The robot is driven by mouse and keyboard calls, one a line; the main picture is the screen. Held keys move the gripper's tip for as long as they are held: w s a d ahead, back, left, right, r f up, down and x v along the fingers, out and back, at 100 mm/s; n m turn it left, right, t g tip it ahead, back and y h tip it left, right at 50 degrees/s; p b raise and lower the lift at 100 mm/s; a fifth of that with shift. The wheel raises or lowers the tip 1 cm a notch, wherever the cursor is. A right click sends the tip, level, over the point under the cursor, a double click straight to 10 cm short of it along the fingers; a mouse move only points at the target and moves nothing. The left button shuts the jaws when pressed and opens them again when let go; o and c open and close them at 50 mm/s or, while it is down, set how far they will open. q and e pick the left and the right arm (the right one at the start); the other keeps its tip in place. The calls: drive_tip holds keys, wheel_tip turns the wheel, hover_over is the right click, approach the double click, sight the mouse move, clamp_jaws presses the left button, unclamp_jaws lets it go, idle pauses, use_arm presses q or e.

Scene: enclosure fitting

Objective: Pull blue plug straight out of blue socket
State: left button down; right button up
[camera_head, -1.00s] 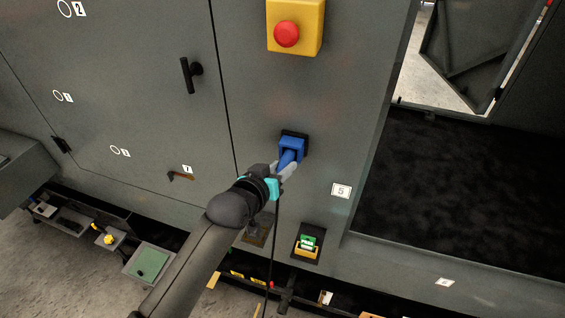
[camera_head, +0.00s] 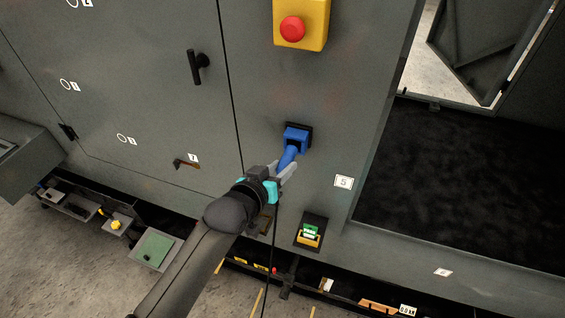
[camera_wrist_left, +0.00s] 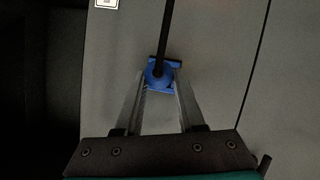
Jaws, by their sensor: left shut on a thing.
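The blue socket (camera_head: 298,138) sits on a black plate on the grey cabinet front. The blue plug (camera_head: 286,158) reaches down and left from it. Its far end overlaps the socket in the head view, so I cannot tell how deep it sits. My left gripper (camera_head: 286,171) is shut on the plug. In the left wrist view the plug (camera_wrist_left: 158,76) is between the two fingers of the gripper (camera_wrist_left: 160,88), with a black cable (camera_wrist_left: 166,30) running up from it. The socket (camera_wrist_left: 176,64) shows partly behind the plug. My right gripper is not in view.
A red emergency button (camera_head: 292,29) on a yellow box is above the socket. A green and yellow switch (camera_head: 310,232) is below it. A black door handle (camera_head: 197,67) is at the left. A dark open recess (camera_head: 460,190) is at the right.

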use_arm(q)
drive_tip(key=shift+s+a+r+p, duration=0.1)
drive_tip(key=shift+s+a+p, duration=0.15)
drive_tip(key=shift+s+p, duration=0.4)
drive_tip(key=shift+s, duration=0.15)
